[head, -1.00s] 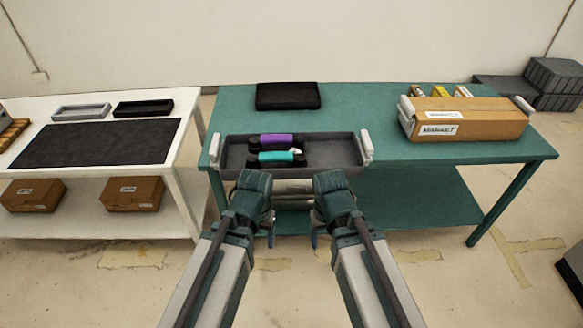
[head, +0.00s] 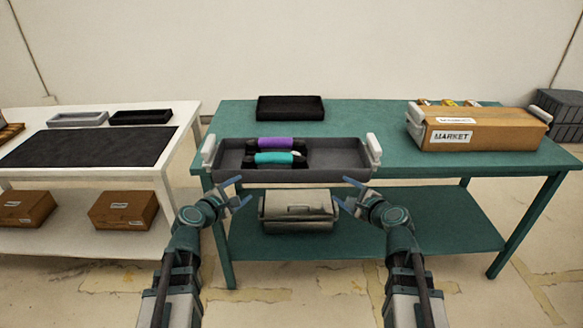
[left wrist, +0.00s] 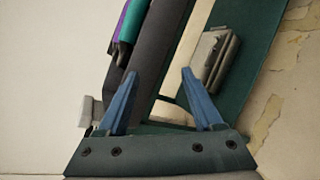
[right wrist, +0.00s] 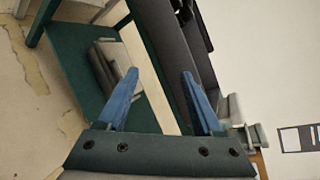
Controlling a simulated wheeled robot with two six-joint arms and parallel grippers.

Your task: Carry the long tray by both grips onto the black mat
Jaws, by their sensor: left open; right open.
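The long dark grey tray (head: 340,158) lies along the front edge of the green table. It has a white grip at its left end (head: 208,150) and another at its right end (head: 374,149). A purple-and-black item (head: 276,143) and a teal-and-black item (head: 274,159) lie in its left half. The black mat (head: 90,147) lies on the white table at the left. My left gripper (head: 239,192) is open and empty, in front of and below the tray's left part. My right gripper (head: 343,193) is open and empty, below the tray's right part. Neither touches a grip.
A cardboard box (head: 478,132) with white grips stands on the green table's right side. A black tray (head: 290,108) lies at the back. A grey case (head: 298,210) sits on the lower shelf. Small grey (head: 78,119) and black (head: 141,117) trays stand behind the mat, whose top is clear.

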